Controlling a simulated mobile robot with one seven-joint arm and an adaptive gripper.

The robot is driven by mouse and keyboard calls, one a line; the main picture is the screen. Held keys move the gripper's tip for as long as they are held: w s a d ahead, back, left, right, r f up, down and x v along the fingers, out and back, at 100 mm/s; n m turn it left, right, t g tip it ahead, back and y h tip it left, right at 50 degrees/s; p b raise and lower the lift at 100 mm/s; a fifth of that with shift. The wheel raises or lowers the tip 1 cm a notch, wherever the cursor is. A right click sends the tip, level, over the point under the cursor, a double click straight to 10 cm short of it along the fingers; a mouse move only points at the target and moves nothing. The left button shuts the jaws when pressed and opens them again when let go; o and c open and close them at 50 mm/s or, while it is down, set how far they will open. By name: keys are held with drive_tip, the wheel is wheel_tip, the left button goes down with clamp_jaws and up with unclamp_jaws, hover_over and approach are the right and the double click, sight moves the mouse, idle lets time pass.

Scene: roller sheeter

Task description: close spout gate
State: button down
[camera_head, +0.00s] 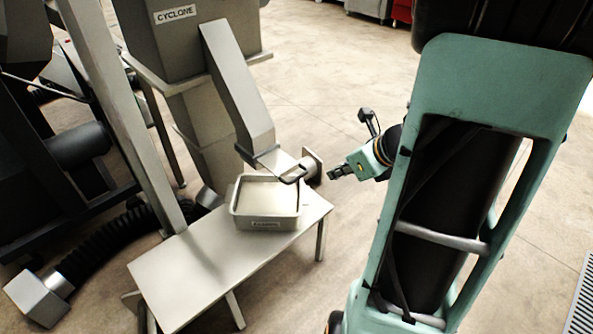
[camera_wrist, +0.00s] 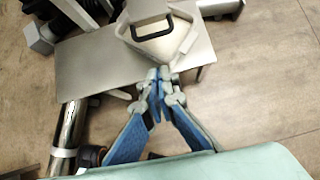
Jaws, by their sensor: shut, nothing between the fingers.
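The spout (camera_head: 238,95) slopes down from the cyclone. The gate plate (camera_head: 277,160) sticks out at its lower end, with a dark loop handle (camera_head: 294,175) at the plate's outer edge. The handle also shows in the wrist view (camera_wrist: 152,36), beyond my fingertips. A metal tray (camera_head: 266,223) stands on the bench beneath the spout. My gripper (camera_head: 333,173) is in the air just right of the handle, apart from it. In the wrist view my blue fingers (camera_wrist: 160,74) meet at the tips, shut and empty. How far the gate slides into the spout is hidden.
A metal bench (camera_head: 185,268) carries the tray; its left part is bare. A ribbed black hose (camera_head: 110,243) lies at left. Floor is open at right.

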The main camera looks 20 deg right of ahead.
drive_tip(key=w+a+r+b+x, duration=0.1)
drive_tip(key=b+x, duration=0.3)
drive_tip(key=x, duration=0.9)
drive_tip(key=shift+w+b, duration=0.25)
drive_tip(key=shift+b, duration=0.1)
drive_tip(key=shift+a, duration=0.1)
drive_tip(key=w+a+p, duration=0.2)
drive_tip(key=w, duration=0.6)
drive_tip(key=shift+a, duration=0.4)
drive_tip(key=shift+s+d, duration=0.1)
drive_tip(key=shift+s, duration=0.05)
